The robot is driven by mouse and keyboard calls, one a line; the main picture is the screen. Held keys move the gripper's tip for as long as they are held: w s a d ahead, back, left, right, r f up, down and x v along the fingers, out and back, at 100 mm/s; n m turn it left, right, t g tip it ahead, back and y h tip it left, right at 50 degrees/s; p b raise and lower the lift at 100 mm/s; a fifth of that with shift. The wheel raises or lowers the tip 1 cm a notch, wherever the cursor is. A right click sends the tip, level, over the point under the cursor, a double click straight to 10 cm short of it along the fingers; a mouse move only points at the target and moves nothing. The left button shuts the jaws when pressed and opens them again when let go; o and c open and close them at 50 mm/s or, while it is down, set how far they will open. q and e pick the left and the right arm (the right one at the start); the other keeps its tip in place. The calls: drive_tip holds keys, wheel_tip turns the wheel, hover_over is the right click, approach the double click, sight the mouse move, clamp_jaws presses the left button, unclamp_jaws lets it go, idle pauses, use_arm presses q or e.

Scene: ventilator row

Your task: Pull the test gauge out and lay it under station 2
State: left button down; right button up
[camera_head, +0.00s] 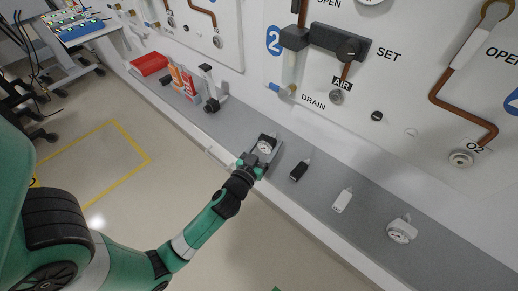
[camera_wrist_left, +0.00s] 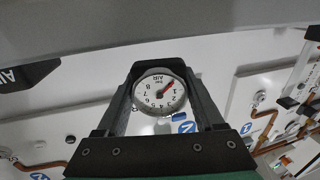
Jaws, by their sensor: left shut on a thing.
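The test gauge (camera_head: 265,147) has a round white dial with a dark surround. My left gripper (camera_head: 262,153) is shut on it, at the grey ledge (camera_head: 318,187) below the station 2 panel (camera_head: 273,40). I cannot tell whether the gauge touches the ledge. In the left wrist view the gauge dial (camera_wrist_left: 160,93), marked AIR with a red needle, sits between the two dark fingers (camera_wrist_left: 160,100). The station 2 AIR outlet (camera_head: 337,97) shows on the panel with nothing plugged into it. My right gripper is not in view.
On the ledge to the right lie a black block (camera_head: 299,170), a white block (camera_head: 342,199) and a white round-faced device (camera_head: 401,230). The O2 outlet (camera_head: 461,159) is at right.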

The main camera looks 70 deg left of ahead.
use_arm(q)
drive_tip(key=shift+w+a+f+b, duration=0.35)
drive_tip(key=shift+w+f+b, duration=0.3)
drive_tip(key=shift+f+b, duration=0.25)
drive_tip(key=shift+s+f+b, duration=0.15)
drive_tip(key=shift+f+b, duration=0.35)
drive_tip(key=shift+b, duration=0.05)
unclamp_jaws()
drive_tip(key=b+v, duration=0.3)
drive_tip(key=v, duration=0.8)
drive_tip(key=shift+s+d, duration=0.2)
drive_tip(key=shift+d, duration=0.05)
